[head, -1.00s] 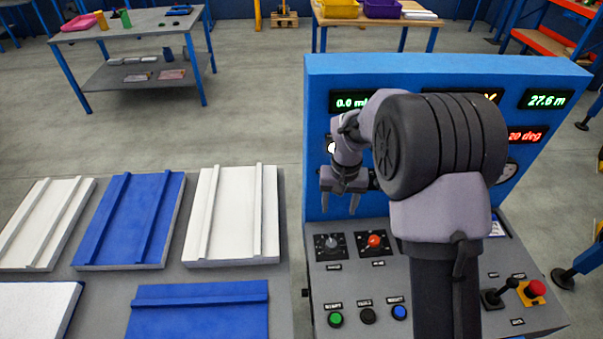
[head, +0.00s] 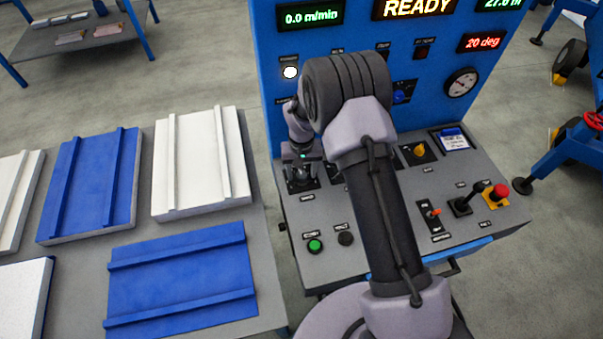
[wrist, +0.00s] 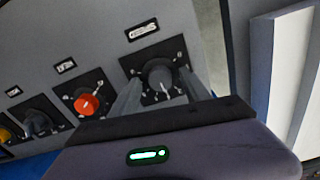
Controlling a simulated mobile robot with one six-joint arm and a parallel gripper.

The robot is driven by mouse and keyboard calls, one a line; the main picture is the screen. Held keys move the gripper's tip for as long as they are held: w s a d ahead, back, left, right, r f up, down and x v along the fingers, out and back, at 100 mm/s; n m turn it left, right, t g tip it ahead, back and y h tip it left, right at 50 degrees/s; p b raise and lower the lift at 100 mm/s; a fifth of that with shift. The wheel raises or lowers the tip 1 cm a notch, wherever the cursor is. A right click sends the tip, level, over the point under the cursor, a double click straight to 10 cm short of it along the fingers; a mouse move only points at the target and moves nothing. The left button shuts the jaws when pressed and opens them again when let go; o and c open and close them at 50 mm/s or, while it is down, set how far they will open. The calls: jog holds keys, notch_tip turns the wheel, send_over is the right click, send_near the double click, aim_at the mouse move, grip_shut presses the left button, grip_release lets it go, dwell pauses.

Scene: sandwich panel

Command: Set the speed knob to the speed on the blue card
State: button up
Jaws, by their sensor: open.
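A grey dial knob (wrist: 160,77) with a pale pointer mark sits on a black square plate at the left end of the console; its label is too small to read. My gripper (wrist: 160,92) is open over it, one finger on each side of the knob; I cannot tell if they touch it. In the head view my gripper (head: 300,178) is low over that plate and hides most of the knob. A blue-and-white card (head: 453,139) lies at the console's back right; its writing is not legible.
A red knob (wrist: 88,104) sits close beside the grey one. The console (head: 330,262) also carries a green button (head: 315,245), a lever (head: 464,203) and a red stop button (head: 501,191). The upright panel's displays (head: 310,15) read 0.0 m/min, READY and 20 deg. Panels lie on the table at left.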

jog(key=shift+f, duration=0.15)
grip_shut()
jog(key=shift+n, duration=2.8)
grip_release()
